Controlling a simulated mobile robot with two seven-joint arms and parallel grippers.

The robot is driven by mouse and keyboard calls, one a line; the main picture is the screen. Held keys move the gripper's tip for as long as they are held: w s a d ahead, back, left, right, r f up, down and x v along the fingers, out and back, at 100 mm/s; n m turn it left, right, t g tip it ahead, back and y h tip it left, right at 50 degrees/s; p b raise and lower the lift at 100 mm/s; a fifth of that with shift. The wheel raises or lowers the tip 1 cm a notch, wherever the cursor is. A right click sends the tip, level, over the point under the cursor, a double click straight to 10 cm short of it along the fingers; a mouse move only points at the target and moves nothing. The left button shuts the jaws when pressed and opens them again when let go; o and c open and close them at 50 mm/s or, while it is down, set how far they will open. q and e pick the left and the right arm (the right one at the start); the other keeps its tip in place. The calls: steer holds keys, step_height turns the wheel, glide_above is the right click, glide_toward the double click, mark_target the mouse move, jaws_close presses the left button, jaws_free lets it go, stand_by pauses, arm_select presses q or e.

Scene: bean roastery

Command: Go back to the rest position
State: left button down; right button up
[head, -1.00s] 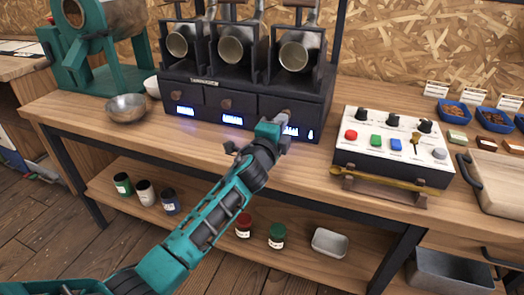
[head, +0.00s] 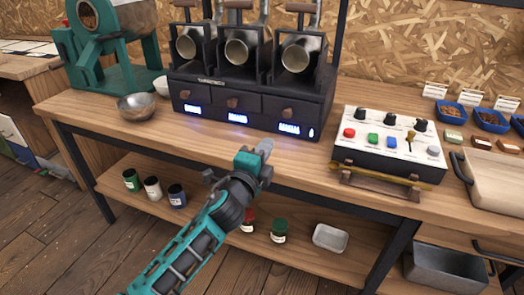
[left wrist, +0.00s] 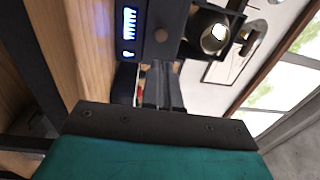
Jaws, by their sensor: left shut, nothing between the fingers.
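My left gripper (head: 264,150) is shut and empty in the head view. My right gripper is not in view.
A metal bowl (head: 137,106) and green machine (head: 105,70) stand left. Jars (head: 153,188) and a small tin (head: 330,238) sit on the lower shelf. Floor is clear at left.

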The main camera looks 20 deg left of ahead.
arm_select(q)
steer(key=s+f+n+g+p, duration=0.3)
steer(key=s+f+n, duration=0.4)
steer(key=s, duration=0.6)
steer(key=s+f+n+g+p, duration=0.4)
steer(key=s+f+n, duration=0.4)
steer(key=s, duration=0.5)
steer(key=shift+d+f+n+g+h, duration=0.15)
steer(key=shift+f+n+g+h, duration=0.1)
steer(key=shift+n+g+h, duration=0.25)
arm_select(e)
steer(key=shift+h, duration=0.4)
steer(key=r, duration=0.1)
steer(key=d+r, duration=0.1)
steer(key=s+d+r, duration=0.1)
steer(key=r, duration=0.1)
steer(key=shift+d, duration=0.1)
arm_select(q)
steer(key=c, duration=1.8)
jaws_free()
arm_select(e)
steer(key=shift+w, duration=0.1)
